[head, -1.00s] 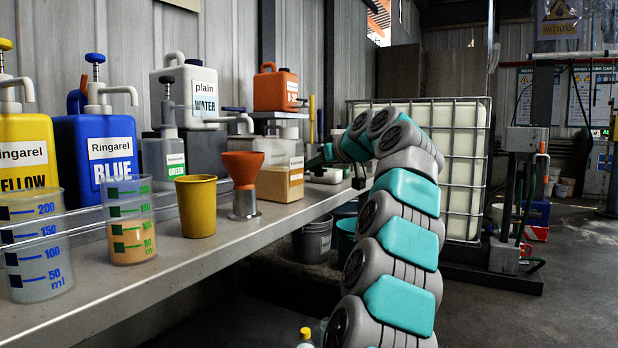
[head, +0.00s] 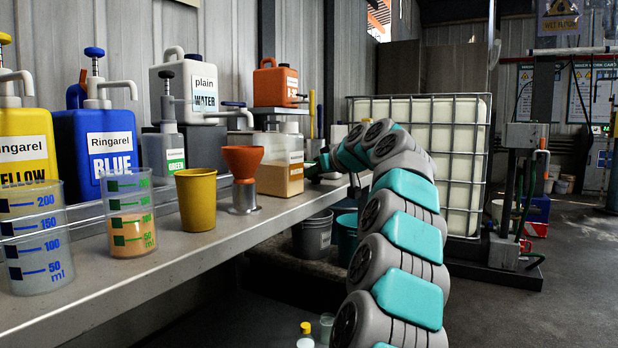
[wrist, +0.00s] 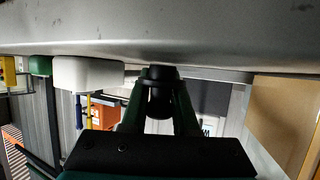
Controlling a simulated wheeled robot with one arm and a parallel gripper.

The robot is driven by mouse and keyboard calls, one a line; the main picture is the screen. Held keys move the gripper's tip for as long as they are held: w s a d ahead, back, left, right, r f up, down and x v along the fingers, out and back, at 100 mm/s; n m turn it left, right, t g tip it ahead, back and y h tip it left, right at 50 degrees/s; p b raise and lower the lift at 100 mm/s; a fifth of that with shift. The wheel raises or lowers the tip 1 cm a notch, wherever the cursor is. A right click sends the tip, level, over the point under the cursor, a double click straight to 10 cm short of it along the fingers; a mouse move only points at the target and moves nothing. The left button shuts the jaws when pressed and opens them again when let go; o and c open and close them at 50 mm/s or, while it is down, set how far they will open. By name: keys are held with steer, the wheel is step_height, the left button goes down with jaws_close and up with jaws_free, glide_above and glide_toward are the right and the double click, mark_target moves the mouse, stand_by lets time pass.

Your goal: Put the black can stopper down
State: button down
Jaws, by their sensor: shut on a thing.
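In the wrist view, the black can stopper (wrist: 160,98) is between the two dark green fingers of my gripper (wrist: 160,85), which is shut on it. The stopper's far end is close to the grey bench top (wrist: 200,35), which fills the upper part of that view. I cannot tell whether it touches the bench. In the head view, my gripper (head: 322,164) is small and dark, low over the far part of the bench, right of the tan-filled container (head: 280,175). The stopper cannot be made out there.
In the head view, an orange funnel (head: 242,162), yellow cup (head: 196,200) and measuring beakers (head: 130,215) stand along the bench.

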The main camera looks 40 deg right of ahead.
steer(key=shift+f, duration=0.2)
steer(key=c, duration=0.7)
jaws_free()
steer(key=shift+r, duration=0.3)
steer(key=v, duration=1.2)
steer(key=shift+s, duration=0.1)
